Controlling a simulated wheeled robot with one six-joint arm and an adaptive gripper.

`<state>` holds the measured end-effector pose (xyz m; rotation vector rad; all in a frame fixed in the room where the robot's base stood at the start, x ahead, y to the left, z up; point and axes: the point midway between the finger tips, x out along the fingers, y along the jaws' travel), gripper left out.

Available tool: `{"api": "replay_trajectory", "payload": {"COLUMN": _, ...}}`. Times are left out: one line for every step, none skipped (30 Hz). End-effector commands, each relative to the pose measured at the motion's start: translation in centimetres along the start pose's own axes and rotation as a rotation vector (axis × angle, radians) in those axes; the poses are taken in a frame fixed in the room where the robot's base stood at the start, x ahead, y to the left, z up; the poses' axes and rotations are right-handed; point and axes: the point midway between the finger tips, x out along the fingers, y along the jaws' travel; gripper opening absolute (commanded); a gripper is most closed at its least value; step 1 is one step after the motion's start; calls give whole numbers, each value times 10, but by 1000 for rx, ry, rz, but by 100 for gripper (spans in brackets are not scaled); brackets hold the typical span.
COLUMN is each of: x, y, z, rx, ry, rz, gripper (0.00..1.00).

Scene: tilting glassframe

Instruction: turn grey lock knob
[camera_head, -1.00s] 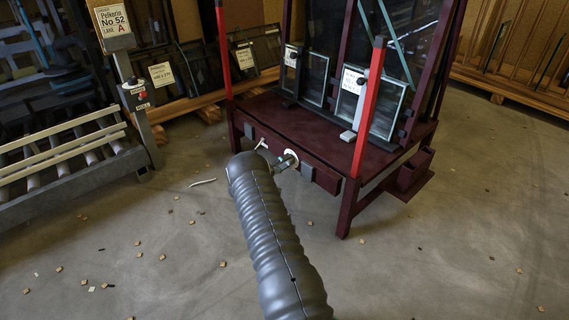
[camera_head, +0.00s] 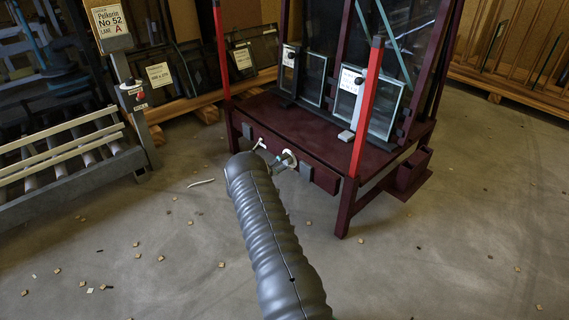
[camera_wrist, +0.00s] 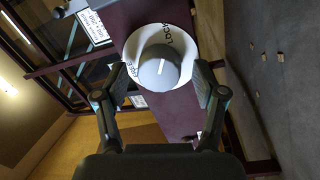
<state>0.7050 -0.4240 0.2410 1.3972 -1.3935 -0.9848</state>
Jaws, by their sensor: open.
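The grey lock knob (camera_wrist: 158,74) shows in the wrist view as a round knob with a white index line, on a white round plate (camera_wrist: 180,38) with partly readable lettering. The plate also shows in the head view (camera_head: 290,158) on the front of the dark red glass frame (camera_head: 310,135). My gripper (camera_wrist: 160,84) is open in the wrist view. Its two fingers stand on either side of the knob, with a gap seen at least on the right. Whether a finger touches the knob I cannot tell. In the head view my arm hides most of the gripper.
Two red posts (camera_head: 368,105) rise at the frame's front corners. Framed glass panes (camera_head: 352,98) lean on it. A roller rack (camera_head: 70,165) stands at the left. The concrete floor (camera_head: 450,250) is open apart from small scattered chips.

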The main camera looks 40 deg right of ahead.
Motion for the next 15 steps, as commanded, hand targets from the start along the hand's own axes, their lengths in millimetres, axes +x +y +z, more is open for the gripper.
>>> {"api": "replay_trajectory", "payload": {"x": 0, "y": 0, "z": 0, "rx": 0, "ry": 0, "rz": 0, "gripper": 70}}
{"api": "replay_trajectory", "payload": {"x": -1, "y": 0, "z": 0, "rx": 0, "ry": 0, "rz": 0, "gripper": 70}}
{"api": "replay_trajectory", "payload": {"x": -2, "y": 0, "z": 0, "rx": 0, "ry": 1, "rz": 0, "gripper": 70}}
{"api": "replay_trajectory", "payload": {"x": -3, "y": 0, "z": -1, "rx": 0, "ry": 1, "rz": 0, "gripper": 70}}
{"api": "replay_trajectory", "payload": {"x": -5, "y": 0, "z": -1, "rx": 0, "ry": 2, "rz": 0, "gripper": 70}}
{"api": "replay_trajectory", "payload": {"x": -9, "y": 0, "z": -1, "rx": 0, "ry": 2, "rz": 0, "gripper": 70}}
{"api": "replay_trajectory", "payload": {"x": -13, "y": 0, "z": -2, "rx": 0, "ry": 4, "rz": -1, "gripper": 70}}
{"api": "replay_trajectory", "payload": {"x": -17, "y": 0, "z": -2, "rx": -1, "ry": 4, "rz": -1, "gripper": 70}}
{"api": "replay_trajectory", "payload": {"x": -24, "y": 0, "z": -2, "rx": -1, "ry": 5, "rz": -2, "gripper": 70}}
{"api": "replay_trajectory", "payload": {"x": -30, "y": 0, "z": -2, "rx": 0, "ry": 6, "rz": -2, "gripper": 70}}
{"api": "replay_trajectory", "payload": {"x": -36, "y": 0, "z": -2, "rx": 0, "ry": 5, "rz": -2, "gripper": 70}}
{"api": "replay_trajectory", "payload": {"x": -44, "y": 0, "z": -2, "rx": -2, "ry": 6, "rz": -2, "gripper": 70}}
{"api": "replay_trajectory", "payload": {"x": -50, "y": 0, "z": -2, "rx": -2, "ry": 6, "rz": -2, "gripper": 70}}
{"api": "replay_trajectory", "payload": {"x": -56, "y": 0, "z": -2, "rx": -2, "ry": 6, "rz": -2, "gripper": 70}}
{"api": "replay_trajectory", "payload": {"x": -64, "y": 0, "z": -2, "rx": -1, "ry": 5, "rz": -2, "gripper": 70}}
